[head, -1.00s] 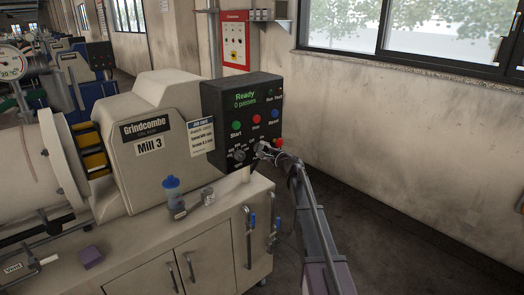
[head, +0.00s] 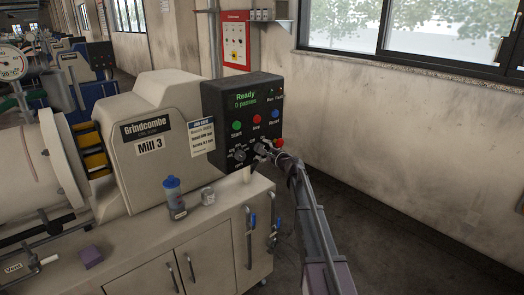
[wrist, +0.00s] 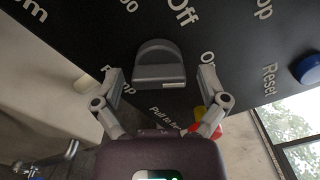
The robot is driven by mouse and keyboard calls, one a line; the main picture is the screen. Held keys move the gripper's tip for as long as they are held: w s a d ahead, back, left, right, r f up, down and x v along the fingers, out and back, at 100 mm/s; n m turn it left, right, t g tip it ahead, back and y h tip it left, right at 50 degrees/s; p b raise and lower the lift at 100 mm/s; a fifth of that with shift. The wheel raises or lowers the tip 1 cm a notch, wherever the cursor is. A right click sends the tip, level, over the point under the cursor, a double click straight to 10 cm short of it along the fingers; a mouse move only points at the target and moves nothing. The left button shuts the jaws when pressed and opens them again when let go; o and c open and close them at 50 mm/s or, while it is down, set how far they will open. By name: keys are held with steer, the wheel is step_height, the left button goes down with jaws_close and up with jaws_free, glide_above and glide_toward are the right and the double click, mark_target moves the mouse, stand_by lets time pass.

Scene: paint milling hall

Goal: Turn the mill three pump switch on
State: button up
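The mill three control panel (head: 240,110) is a black box on the Mill 3 machine (head: 150,125); its display reads "Ready, 0 passes". In the wrist view, a dark switch knob (wrist: 159,64) sits between my fingers, with "Off" above it, part of "On" to its right and "Pump" at lower left. My gripper (wrist: 160,78) is open, one finger on each side of the knob, with visible gaps. In the head view my gripper (head: 262,147) is at the panel's lower right and hides this knob. Which way the knob points is unclear.
A red button on yellow (wrist: 206,118) is close behind my right finger in the wrist view. A blue Reset button (wrist: 307,69) is farther right. Another dial (head: 239,155) is left of my gripper. A blue-capped bottle (head: 173,192) stands on the cabinet top. Floor at right is clear.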

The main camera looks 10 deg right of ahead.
steer(key=shift+s, duration=0.1)
steer(key=v, duration=1.2)
stand_by(0.5)
steer(key=s+a+f+n+g+h+p, duration=0.1)
steer(key=s+a+f+n+g, duration=0.45)
steer(key=s+a, duration=0.2)
steer(key=s+a+f+n+g+p, duration=0.1)
steer(key=s+a+f+n+g, duration=0.4)
steer(key=s, duration=0.4)
steer(key=s+d+f+n+g+h+p, duration=0.1)
steer(key=s+n+h, duration=0.3)
steer(key=s, duration=0.5)
steer(key=s+d+f+n+g+h+p, duration=0.1)
steer(key=s+f+n+g+h, duration=0.1)
steer(key=s, duration=0.6)
steer(key=shift+s+f+n+g+h, duration=0.4)
steer(key=shift+n+g+h, duration=0.55)
steer(key=shift+g, duration=0.2)
